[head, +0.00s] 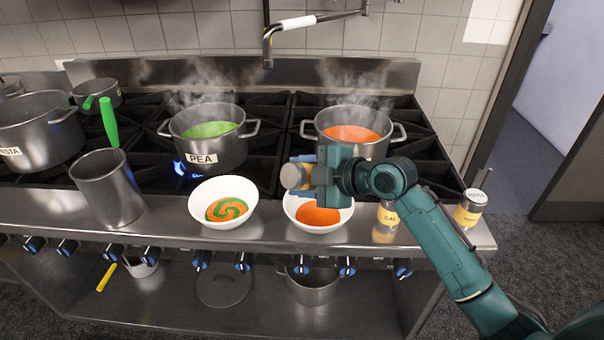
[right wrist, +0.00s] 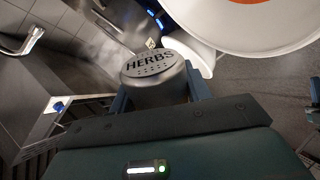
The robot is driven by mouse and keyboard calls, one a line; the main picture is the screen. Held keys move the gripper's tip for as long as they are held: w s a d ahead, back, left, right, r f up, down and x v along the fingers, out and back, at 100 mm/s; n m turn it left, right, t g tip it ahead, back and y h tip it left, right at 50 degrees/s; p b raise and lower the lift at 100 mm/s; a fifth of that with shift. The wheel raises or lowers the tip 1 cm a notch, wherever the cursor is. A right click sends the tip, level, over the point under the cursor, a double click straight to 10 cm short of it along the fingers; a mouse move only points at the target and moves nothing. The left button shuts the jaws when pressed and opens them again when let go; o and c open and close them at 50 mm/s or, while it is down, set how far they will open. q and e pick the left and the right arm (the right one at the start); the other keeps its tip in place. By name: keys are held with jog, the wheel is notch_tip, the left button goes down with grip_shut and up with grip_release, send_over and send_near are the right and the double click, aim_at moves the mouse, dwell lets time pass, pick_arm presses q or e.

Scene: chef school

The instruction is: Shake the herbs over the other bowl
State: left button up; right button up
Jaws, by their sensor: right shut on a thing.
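My right gripper (head: 304,176) is shut on the herbs shaker (head: 291,176), which is held tilted on its side, lid to the left, above the back left rim of the right bowl (head: 340,222). In the right wrist view the shaker's perforated lid reads HERBS (right wrist: 150,64). The right bowl is white and holds plain orange soup (head: 317,214). The left bowl (head: 197,208) is white and holds orange soup with a green swirl (head: 228,207). Both bowls stand on the steel front ledge. No falling herbs can be made out. My left gripper is out of view.
Steaming pots of green pea soup (head: 217,152) and orange soup (head: 378,152) stand on the stove behind. A salt shaker (head: 388,214) and another shaker (head: 470,208) are on the right ledge. A steel container (head: 108,188) with a green-handled tool is left. A tap (head: 267,48) hangs above.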

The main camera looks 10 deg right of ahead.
jog(key=shift+f, duration=0.85)
notch_tip(320, 180, up, 4)
jog(key=p, duration=0.2)
jog(key=shift+f+p, duration=0.1)
jog(key=shift+p, duration=0.25)
jog(key=shift+f+b, duration=0.5)
jog(key=shift+f, duration=0.1)
notch_tip(320, 180, down, 3)
jog(key=shift+r+b, duration=0.2)
jog(key=shift+b, duration=0.8)
jog(key=shift+r+p, duration=0.35)
jog(key=shift+r, duration=0.05)
notch_tip(320, 180, up, 3)
jog(key=shift+p, duration=1.15)
notch_tip(320, 180, down, 3)
jog(key=b, duration=0.2)
jog(key=shift+f+b, duration=0.15)
jog(key=shift+b, duration=0.15)
jog(key=shift+f, duration=0.25)
notch_tip(320, 180, up, 4)
jog(key=shift+f+p, duration=0.15)
jog(key=shift+p, duration=1.1)
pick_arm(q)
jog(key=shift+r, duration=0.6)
pick_arm(e)
jog(key=shift+f, duration=0.15)
